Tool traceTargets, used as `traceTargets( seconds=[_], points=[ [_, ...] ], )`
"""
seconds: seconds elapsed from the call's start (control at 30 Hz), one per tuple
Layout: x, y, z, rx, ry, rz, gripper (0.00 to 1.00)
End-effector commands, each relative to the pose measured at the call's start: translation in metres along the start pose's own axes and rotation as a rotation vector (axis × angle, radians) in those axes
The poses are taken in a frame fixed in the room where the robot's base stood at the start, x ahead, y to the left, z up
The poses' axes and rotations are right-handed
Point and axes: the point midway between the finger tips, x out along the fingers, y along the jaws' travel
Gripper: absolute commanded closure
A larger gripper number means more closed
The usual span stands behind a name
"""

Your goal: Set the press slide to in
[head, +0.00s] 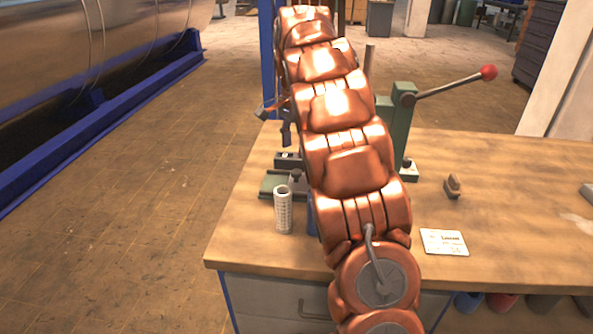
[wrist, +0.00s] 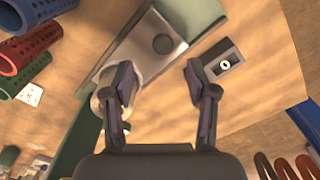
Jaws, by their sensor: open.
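The press shows in the head view as a green column (head: 404,125) with a long lever ending in a red knob (head: 489,72). Low on its left is a green base with a grey sliding piece, partly hidden by my arm; I take this for the press slide (head: 297,187). In the wrist view the slide (wrist: 135,48) is a grey plate with a dark round knob. My gripper (wrist: 160,76) is open, its fingers apart below the knob, with nothing seen held between them. Its left finger overlaps the plate's edge in the picture; contact cannot be told.
A small dark block with a round white mark (wrist: 222,60) lies right of the slide. A white perforated cylinder (head: 283,210) stands at the bench's left front. Red (wrist: 22,75) and green perforated cylinders lie left in the wrist view. The right bench is mostly clear around a card (head: 444,242).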

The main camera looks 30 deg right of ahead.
Motion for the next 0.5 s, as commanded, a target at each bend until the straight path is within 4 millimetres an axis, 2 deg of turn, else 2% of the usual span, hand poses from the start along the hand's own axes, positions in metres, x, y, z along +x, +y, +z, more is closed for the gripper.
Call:
traceTargets(
  seconds=[0.27, 0.5],
  points=[
    [0.009, -0.004, -0.008, 0.030, -0.003, -0.002, 0.43],
    [0.033, -0.003, -0.007, 0.030, -0.003, 0.000, 0.43]
  ],
)
